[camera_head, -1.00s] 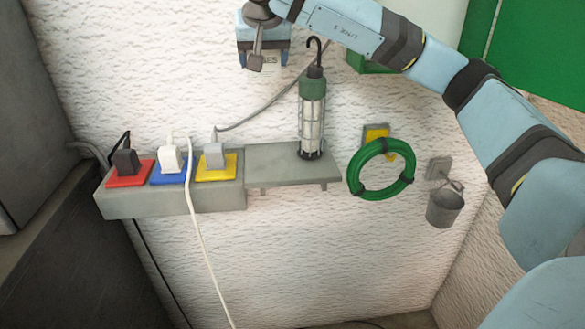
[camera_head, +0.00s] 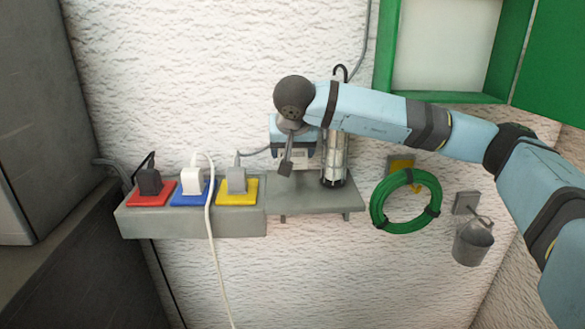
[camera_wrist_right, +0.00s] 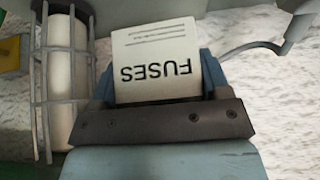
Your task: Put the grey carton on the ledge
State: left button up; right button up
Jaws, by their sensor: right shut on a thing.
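The grey carton (camera_wrist_right: 155,62) shows in the right wrist view as a pale box marked FUSES, upside down in that picture. My right gripper (camera_wrist_right: 160,95) is shut on it. In the head view, the carton (camera_head: 291,160) is mostly hidden behind my right gripper (camera_head: 293,147) and wrist. The ledge (camera_head: 312,202) is a grey shelf on the wall. The carton is over its left part, close above the surface; I cannot tell whether it touches. My left gripper is not in view.
A caged lamp (camera_head: 334,165) stands on the ledge, close right of the carton. Left is a socket strip (camera_head: 190,225) with several plugs and a white cable (camera_head: 212,245). A green hose coil (camera_head: 405,200) and a bucket (camera_head: 473,243) hang to the right.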

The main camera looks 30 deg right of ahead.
notch_tip(320, 180, down, 4)
jog(key=shift+f, duration=0.2)
jog(key=shift+f+b, duration=0.15)
jog(key=shift+b, duration=0.2)
jog(key=o, duration=0.9)
jog(key=shift+o, duration=0.2)
